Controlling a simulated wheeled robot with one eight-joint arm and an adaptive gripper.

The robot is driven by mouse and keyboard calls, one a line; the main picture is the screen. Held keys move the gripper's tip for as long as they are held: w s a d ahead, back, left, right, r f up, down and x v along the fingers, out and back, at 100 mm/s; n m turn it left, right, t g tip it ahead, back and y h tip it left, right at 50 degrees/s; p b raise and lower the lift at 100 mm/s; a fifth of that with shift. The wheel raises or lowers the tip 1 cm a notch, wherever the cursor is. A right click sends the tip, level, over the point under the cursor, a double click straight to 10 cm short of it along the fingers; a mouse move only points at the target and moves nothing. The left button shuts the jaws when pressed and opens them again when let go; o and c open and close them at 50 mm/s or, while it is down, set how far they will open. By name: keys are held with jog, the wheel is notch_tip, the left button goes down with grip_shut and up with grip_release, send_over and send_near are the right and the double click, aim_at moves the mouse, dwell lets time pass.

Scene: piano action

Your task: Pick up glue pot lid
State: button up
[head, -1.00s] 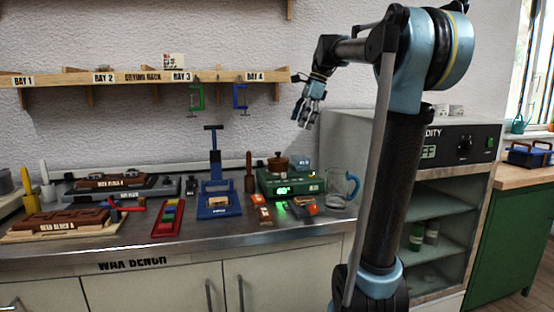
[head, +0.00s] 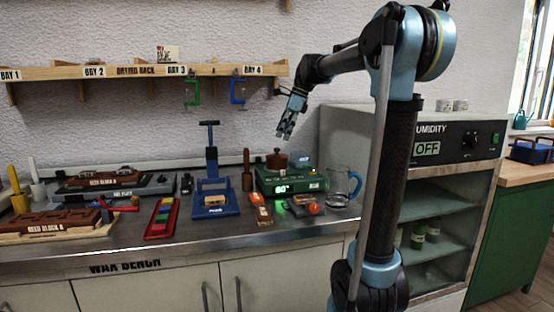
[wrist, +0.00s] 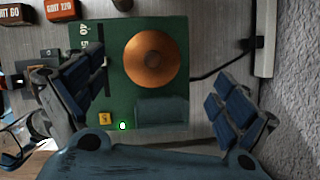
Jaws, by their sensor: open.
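The glue pot is a small brown pot whose round copper-brown top, likely its lid (head: 277,153), shows on the green heater unit (head: 268,181) on the bench.
A blue-grey block (head: 299,159) is beside the pot on the heater. A glass jug with a blue handle (head: 341,187) stands to the right, a wooden-handled tool (head: 247,170) to the left. The shelf (head: 140,71) with clamps runs along the wall above. A humidity cabinet (head: 440,145) is at right.

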aim_at(277, 149)
jog(key=shift+s+d+x, duration=0.1)
jog(key=shift+s+x, duration=0.1)
jog(key=shift+x, duration=1.45)
jog(key=shift+s+d+x, duration=0.1)
jog(key=shift+s+x, duration=0.1)
jog(key=shift+x, duration=1.5)
jog(key=c, duration=1.3)
notch_tip(277, 149, up, 9)
jog(key=shift+r, duration=0.1)
jog(key=shift+f, duration=4.1)
